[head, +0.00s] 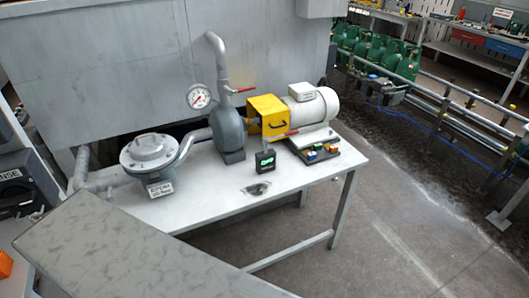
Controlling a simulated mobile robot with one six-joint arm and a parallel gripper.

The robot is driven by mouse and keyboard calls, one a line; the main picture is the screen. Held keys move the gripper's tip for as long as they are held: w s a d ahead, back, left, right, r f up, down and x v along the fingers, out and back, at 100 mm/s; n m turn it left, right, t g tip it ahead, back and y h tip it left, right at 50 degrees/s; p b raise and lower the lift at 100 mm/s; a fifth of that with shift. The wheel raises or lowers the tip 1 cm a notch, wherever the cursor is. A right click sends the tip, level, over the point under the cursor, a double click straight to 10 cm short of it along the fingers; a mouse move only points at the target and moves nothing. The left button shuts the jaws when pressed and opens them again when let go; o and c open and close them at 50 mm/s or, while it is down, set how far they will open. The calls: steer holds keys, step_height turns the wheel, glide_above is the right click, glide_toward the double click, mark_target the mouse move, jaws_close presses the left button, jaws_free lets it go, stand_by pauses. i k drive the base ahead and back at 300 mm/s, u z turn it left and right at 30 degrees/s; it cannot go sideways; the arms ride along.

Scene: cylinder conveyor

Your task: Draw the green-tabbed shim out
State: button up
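A white motor (313,108) with a yellow coupling guard (267,115) stands on a light base plate (312,136) on the grey table (215,185). Small coloured tabs (322,151) stick out at the front edge of the motor's dark lower base. I make out blue and orange, with some green between them. The shims themselves are too small to see, and I cannot tell which foot each lies under. My gripper is not in view.
A black device with a green display (265,162) stands in front of the pump (228,135). Pipes, a gauge (199,96) and a round housing (150,152) fill the left. A grey slab (120,250) covers the lower-left foreground. The table's front right is mostly clear.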

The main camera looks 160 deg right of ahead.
mark_target(316, 147)
steer(key=i, duration=0.2)
steer(key=u, duration=0.15)
steer(key=k, duration=0.2)
steer(key=z, duration=3.3)
steer(key=k, duration=0.3)
steer(key=z, duration=1.95)
